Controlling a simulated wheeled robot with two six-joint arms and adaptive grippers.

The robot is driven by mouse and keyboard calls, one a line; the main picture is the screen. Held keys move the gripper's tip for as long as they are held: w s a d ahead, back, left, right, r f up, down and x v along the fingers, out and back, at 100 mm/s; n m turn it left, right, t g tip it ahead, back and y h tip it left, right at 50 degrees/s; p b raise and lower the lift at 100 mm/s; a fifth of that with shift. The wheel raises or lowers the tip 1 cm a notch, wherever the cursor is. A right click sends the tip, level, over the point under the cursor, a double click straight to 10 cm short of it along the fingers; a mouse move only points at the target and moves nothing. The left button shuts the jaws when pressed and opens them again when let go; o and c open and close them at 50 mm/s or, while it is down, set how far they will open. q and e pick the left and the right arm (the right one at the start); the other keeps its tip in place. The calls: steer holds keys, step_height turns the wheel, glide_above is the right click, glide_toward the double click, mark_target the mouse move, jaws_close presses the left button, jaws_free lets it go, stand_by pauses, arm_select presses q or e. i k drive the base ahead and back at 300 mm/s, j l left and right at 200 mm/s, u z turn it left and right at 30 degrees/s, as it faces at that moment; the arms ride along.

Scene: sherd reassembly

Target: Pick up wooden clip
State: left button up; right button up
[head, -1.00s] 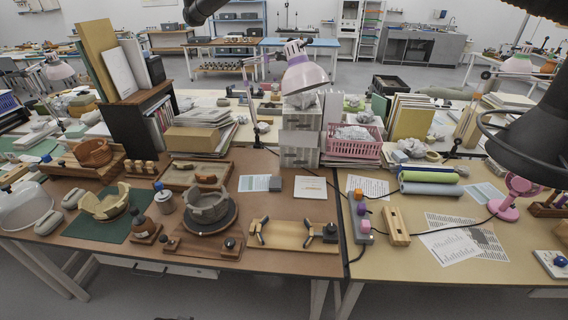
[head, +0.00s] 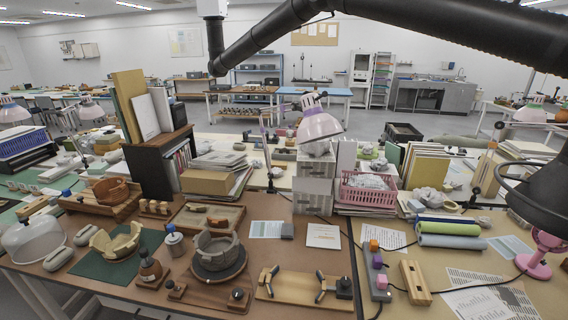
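A small rack of upright wooden pieces (head: 155,208), which look like wooden clips, stands at the left-middle of the brown table. They are too small to tell for certain. A wooden tray (head: 208,219) lies just right of them, with small brown pieces (head: 194,209) in it. Two dark-handled tools (head: 268,280) rest on a wooden board (head: 300,290) at the table's front. Neither of my grippers shows in the head view.
A grey broken bowl (head: 219,248) sits on a dark round stand. A tan broken bowl (head: 116,241) lies on a green mat (head: 88,262). A bottle (head: 174,241) stands between them. A black jointed arm (head: 290,20) crosses the top. Papers (head: 323,236) lie flat near the table's middle.

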mark_target(143, 201)
steer(key=u, duration=1.25)
